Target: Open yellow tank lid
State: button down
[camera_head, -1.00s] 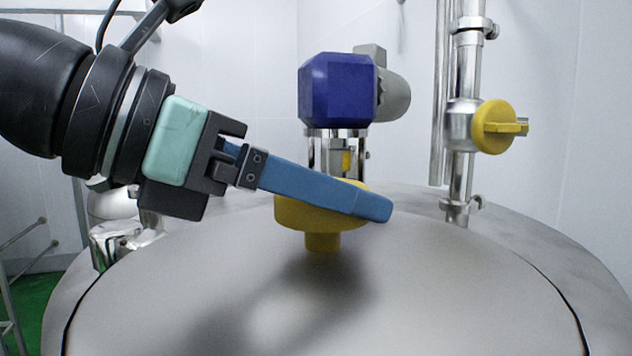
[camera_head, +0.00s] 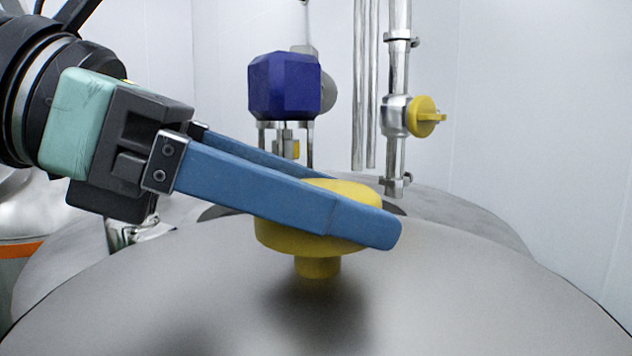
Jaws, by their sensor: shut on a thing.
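The yellow round knob (camera_head: 285,238) stands on a short yellow stem at the middle of the broad grey metal tank lid (camera_head: 440,295). My gripper (camera_head: 370,207) reaches in from the left. Its two blue fingers lie on the near and far sides of the knob and are shut on it. The near finger covers part of the knob, and the far finger is partly hidden behind it. The lid fills the lower picture, and its far edge stands in front of the grey tank top (camera_head: 465,208). A dark strip, seemingly the tank's opening, shows behind that edge.
A dark blue motor (camera_head: 284,86) stands on a metal mount behind the lid. A vertical steel pipe (camera_head: 397,75) with a yellow valve handle (camera_head: 424,116) rises to its right. White walls stand behind. The space above the lid's right side is clear.

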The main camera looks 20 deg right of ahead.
jog(key=shift+s+a, duration=0.15)
jog(key=shift+a, duration=0.05)
dwell(0.3)
grip_release()
jog(key=shift+d, duration=0.1)
jog(key=b+v, duration=0.1)
jog(key=v, duration=1)
jog(key=shift+a+r+b, duration=0.15)
jog(key=shift+a+b, duration=0.15)
jog(key=shift+a, duration=0.05)
jog(key=shift+w+a+r, duration=0.15)
jog(key=shift+w+a, duration=0.15)
jog(key=shift+a, duration=0.3)
